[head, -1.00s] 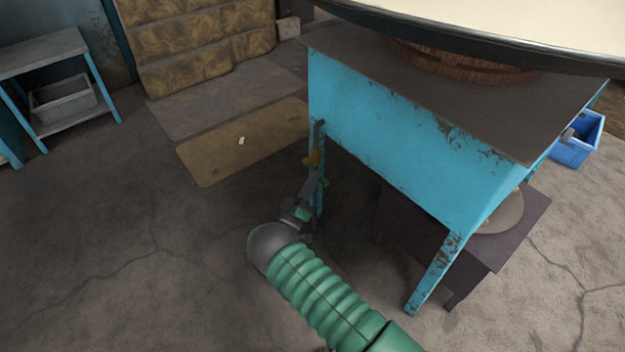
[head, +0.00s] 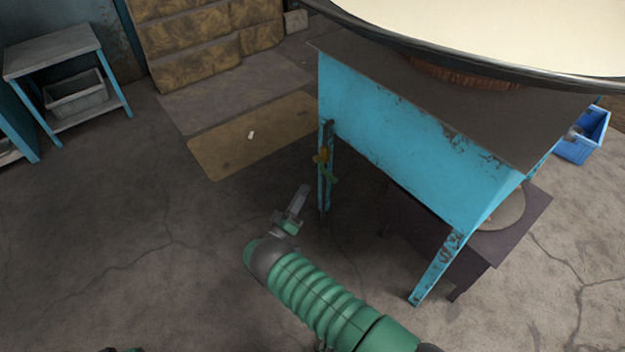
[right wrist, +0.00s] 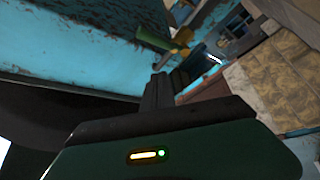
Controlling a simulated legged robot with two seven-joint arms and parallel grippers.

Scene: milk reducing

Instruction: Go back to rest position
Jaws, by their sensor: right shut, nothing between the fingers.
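My right arm reaches in from the bottom of the head view, with its green ribbed sleeve. Its gripper (head: 299,197) is shut and empty, over the dark floor to the left of the blue stand (head: 410,155). In the right wrist view the shut fingers (right wrist: 158,90) point toward the stand's blue side and a yellow-green part. A small dark and green piece, perhaps of my left arm, just shows at the bottom left edge of the head view; its jaws cannot be made out.
A wide pan (head: 500,35) of pale liquid tops the stand. A dark low table (head: 530,215) is beneath. A side table (head: 55,50) with a grey crate (head: 75,98) stands far left. The floor on the left is clear.

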